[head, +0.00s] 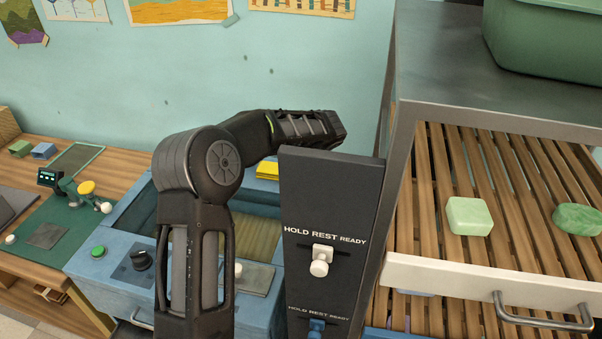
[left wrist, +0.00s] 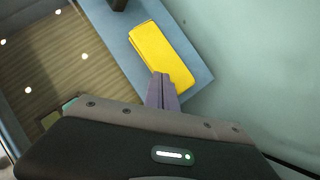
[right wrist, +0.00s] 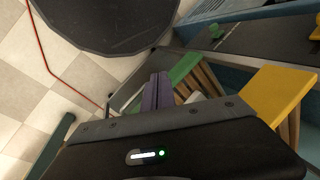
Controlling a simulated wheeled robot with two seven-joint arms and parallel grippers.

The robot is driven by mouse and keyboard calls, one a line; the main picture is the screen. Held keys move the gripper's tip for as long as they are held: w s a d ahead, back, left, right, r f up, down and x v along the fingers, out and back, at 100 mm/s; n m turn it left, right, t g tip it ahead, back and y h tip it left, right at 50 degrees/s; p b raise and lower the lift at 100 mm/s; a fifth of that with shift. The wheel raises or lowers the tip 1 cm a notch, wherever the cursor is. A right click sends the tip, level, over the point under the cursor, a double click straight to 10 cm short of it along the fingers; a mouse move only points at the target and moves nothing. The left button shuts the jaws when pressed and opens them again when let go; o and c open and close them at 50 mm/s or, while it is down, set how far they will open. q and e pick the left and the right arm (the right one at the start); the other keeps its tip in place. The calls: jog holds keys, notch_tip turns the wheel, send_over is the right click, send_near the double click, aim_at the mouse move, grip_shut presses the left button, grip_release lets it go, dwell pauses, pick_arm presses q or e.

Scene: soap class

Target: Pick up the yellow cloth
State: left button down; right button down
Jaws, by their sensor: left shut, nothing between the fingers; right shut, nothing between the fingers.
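The yellow cloth (head: 267,170) lies folded on the blue bench's far rim in the head view, partly hidden by my left arm. In the left wrist view the yellow cloth (left wrist: 160,52) lies flat on a blue ledge beside the wall. My left gripper (left wrist: 162,78) is shut and empty, its tips over the cloth's near end. I cannot tell whether they touch it. In the head view its fingers are not visible. My right gripper (right wrist: 158,80) is shut and empty, away from the cloth, and out of the head view.
A dark panel (head: 325,195) with switches stands right of my left arm. A slatted rack (head: 470,175) holds green soap (head: 469,216) at right. A wooden desk (head: 95,180) is at left. A yellow flat panel (right wrist: 275,92) is close to my right gripper.

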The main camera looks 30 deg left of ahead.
pick_arm(q)
jog(key=a, duration=0.1)
jog(key=w+a+p, duration=0.1)
jog(key=a, duration=0.1)
jog(key=w+a, duration=0.1)
jog(key=shift+w+a+r+p, duration=0.1)
jog(key=shift+a+p, duration=0.2)
jog(key=shift+a, duration=0.05)
jog(key=shift+w+a+f+b, duration=0.1)
jog(key=shift+a+f+b, duration=0.1)
jog(key=shift+f+b, duration=0.6)
jog(key=shift+b, duration=0.1)
jog(key=shift+d, duration=0.1)
jog(key=shift+f, duration=0.15)
